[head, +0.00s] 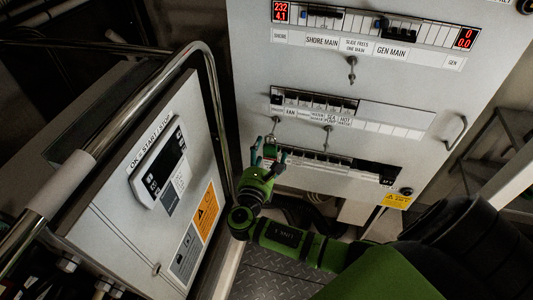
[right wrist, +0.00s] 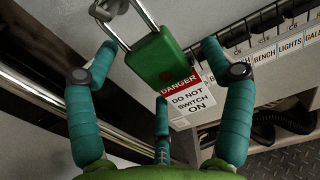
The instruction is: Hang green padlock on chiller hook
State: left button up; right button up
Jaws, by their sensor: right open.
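The green padlock (right wrist: 160,60) shows in the right wrist view with its metal shackle up. The shackle passes by or through a grey metal piece (right wrist: 108,8) at the top edge; I cannot tell how they are joined. A red and white danger tag (right wrist: 188,98) sits below the padlock. My right gripper (right wrist: 158,48) is open, its teal fingers around the padlock with visible gaps at the sides. In the head view the padlock (head: 270,150) is small, between the fingers, below a small metal fitting (head: 275,123) on the switch panel. My left gripper is not in view.
The grey switch panel (head: 330,185) carries rows of breakers and other hanging metal fittings (head: 327,130). A control cabinet (head: 125,220) with a start/stop display stands at left, beside a bent metal rail (head: 213,90). Dark hoses (head: 300,210) lie below the panel.

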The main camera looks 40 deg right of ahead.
jog(key=v, duration=1.1)
jog(key=shift+s+a, duration=0.3)
